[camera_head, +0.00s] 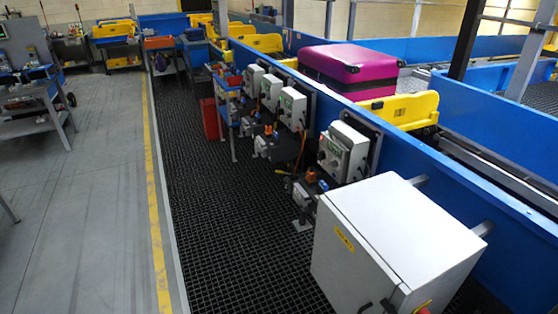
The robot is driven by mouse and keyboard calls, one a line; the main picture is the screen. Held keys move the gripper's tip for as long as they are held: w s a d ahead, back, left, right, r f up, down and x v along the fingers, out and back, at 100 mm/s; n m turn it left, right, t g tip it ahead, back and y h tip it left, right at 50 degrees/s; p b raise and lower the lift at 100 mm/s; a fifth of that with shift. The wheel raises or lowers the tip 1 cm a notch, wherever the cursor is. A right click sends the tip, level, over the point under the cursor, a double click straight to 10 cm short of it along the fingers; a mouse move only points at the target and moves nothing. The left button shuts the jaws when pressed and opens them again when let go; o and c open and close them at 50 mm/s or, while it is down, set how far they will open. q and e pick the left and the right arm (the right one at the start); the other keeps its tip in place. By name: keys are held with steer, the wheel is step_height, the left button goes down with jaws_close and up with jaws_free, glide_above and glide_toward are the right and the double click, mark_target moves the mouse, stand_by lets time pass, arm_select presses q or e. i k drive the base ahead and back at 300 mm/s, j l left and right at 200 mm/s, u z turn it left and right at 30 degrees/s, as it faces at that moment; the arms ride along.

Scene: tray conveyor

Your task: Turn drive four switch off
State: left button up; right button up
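Several light grey drive boxes are mounted in a row along the blue conveyor wall. The nearest drive box (336,152) has round dials or knobs on its front. Farther along are a second box (292,108), a third box (270,92) and another box (252,78). Their numbers are too small to read, so I cannot tell which is drive four. The switch positions cannot be made out. Neither of my grippers is in view.
A large white cabinet (390,235) with a yellow label stands at the front right. Dark motors (308,187) sit below the boxes. A magenta suitcase (350,66) rides in a yellow tray (408,108) behind the wall. The dark grating walkway (205,190) is clear.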

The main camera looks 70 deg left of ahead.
mark_target(321, 155)
steer(key=l+u, duration=0.15)
steer(key=u, duration=1.05)
steer(key=i+j+u, duration=0.1)
steer(key=u, duration=0.15)
steer(key=j+u, duration=0.1)
steer(key=u, duration=0.15)
steer(key=i+j+z, duration=0.25)
steer(key=j, duration=0.25)
steer(key=i+j+z, duration=0.1)
steer(key=j+z, duration=0.15)
steer(key=j, duration=0.3)
steer(key=i+j+z, duration=0.1)
steer(key=j+z, duration=0.15)
steer(key=j, duration=0.35)
steer(key=j+z, duration=0.25)
steer(key=j, duration=0.3)
